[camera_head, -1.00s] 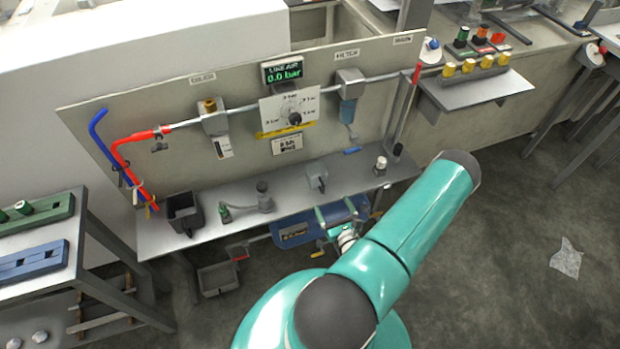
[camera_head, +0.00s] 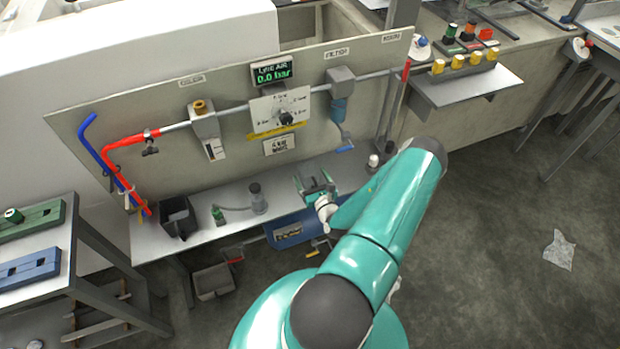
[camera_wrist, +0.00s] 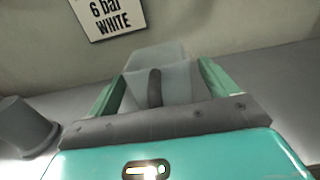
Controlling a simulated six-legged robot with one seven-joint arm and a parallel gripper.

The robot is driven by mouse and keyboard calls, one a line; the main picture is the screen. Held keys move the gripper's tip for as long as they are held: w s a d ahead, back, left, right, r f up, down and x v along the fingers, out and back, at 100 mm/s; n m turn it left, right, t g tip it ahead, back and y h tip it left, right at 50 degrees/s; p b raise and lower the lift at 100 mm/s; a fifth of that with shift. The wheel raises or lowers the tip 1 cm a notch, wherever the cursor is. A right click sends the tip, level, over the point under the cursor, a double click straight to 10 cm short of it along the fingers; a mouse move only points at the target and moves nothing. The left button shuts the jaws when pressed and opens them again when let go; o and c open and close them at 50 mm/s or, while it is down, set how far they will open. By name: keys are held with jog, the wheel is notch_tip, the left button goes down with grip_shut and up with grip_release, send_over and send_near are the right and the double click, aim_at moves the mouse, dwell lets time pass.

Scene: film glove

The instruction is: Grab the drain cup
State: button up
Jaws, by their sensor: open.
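The drain cup, a pale, see-through grey cup (camera_wrist: 150,58), sits on the grey bench shelf and has a dark upright strip, perhaps its handle, facing the wrist camera. My gripper (camera_wrist: 162,74) is open, with one green finger on each side of the cup. I cannot tell whether either finger touches it. In the head view my gripper (camera_head: 315,180) is over the middle of the shelf and hides most of the cup.
A grey cylinder (camera_wrist: 24,125) stands left of my gripper in the wrist view. On the shelf (camera_head: 225,238) are a dark open bin (camera_head: 178,217) at left and a small white-topped item (camera_head: 373,161) at right. The panel (camera_head: 230,80) rises behind.

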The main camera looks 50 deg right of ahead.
jog(key=shift+w+d, duration=0.1)
jog(key=shift+w, duration=0.05)
jog(key=c, duration=1.1)
jog(key=shift+r, duration=0.15)
